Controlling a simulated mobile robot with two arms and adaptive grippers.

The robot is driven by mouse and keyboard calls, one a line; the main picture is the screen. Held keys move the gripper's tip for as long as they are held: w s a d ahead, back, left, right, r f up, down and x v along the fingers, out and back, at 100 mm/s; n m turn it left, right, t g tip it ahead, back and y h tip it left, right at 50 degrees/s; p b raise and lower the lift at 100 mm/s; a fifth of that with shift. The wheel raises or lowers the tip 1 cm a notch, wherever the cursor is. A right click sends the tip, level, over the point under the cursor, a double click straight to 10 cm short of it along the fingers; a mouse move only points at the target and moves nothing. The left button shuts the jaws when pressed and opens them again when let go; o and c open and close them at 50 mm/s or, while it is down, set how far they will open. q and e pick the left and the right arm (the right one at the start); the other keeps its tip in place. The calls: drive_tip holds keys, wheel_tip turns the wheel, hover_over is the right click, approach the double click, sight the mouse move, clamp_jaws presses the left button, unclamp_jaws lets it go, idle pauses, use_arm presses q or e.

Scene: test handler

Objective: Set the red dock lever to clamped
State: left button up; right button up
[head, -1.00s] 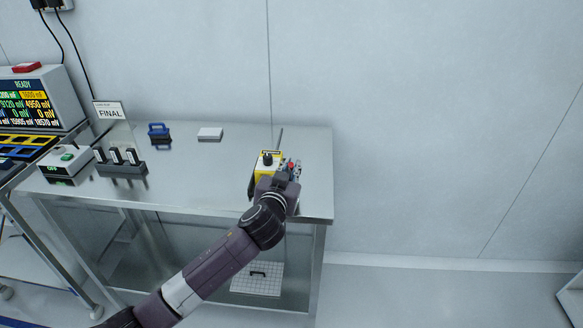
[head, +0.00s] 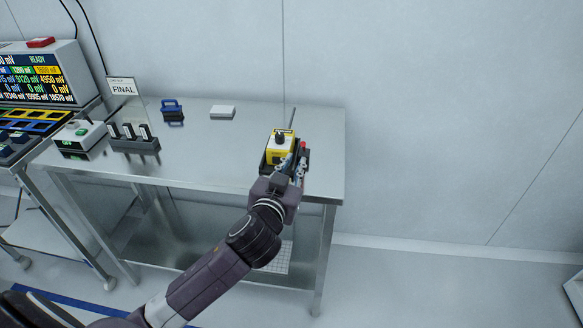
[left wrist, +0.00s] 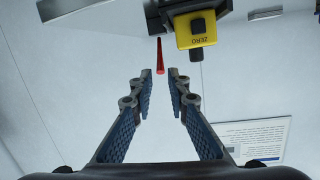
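The red dock lever (head: 303,145) stands at the right side of the dock, beside the yellow device (head: 281,149). In the left wrist view the red lever (left wrist: 160,56) shows just beyond my fingertips, roughly in line with the gap between them. The yellow device (left wrist: 196,29), marked ZERO, is to its right. My left gripper (head: 298,168) is at the front of the dock; in the left wrist view its fingers (left wrist: 161,88) are apart with nothing between them. The gripper partly hides the dock in the head view. My right gripper is not in view.
The dock is near the right end of the steel table (head: 215,155). A white block (head: 222,112), a blue-handled item (head: 172,110) and a black rack (head: 135,142) stand to the left. A FINAL sign (head: 122,87) and a display unit (head: 40,75) are farther left.

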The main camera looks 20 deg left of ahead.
use_arm(q)
drive_tip(key=shift+v, duration=0.95)
drive_tip(key=s+f+g, duration=0.5)
drive_tip(key=s+f, duration=0.6)
drive_tip(key=f, duration=0.2)
drive_tip(key=s+d+f+m+g+h, duration=0.15)
drive_tip(key=s+f+g, duration=0.3)
drive_tip(key=s, duration=0.55)
drive_tip(key=s+d+f+m+g+h, duration=0.1)
drive_tip(key=s+d+f+g, duration=0.15)
drive_tip(key=s+f, duration=0.5)
drive_tip(key=s+f+g, duration=0.1)
drive_tip(key=s+f, duration=0.1)
drive_tip(key=f, duration=1.1)
drive_tip(key=s+f+g, duration=0.1)
drive_tip(key=s+f, duration=0.1)
drive_tip(key=f, duration=1.1)
drive_tip(key=s+a+f, duration=0.1)
drive_tip(key=s+f, duration=0.6)
drive_tip(key=s, duration=0.1)
drive_tip(key=s+a+f, duration=0.2)
drive_tip(key=s+f, duration=0.5)
drive_tip(key=s, duration=0.2)
drive_tip(key=shift+a+f+g, duration=0.15)
drive_tip(key=shift+a+g, duration=0.1)
drive_tip(key=shift+g, duration=0.15)
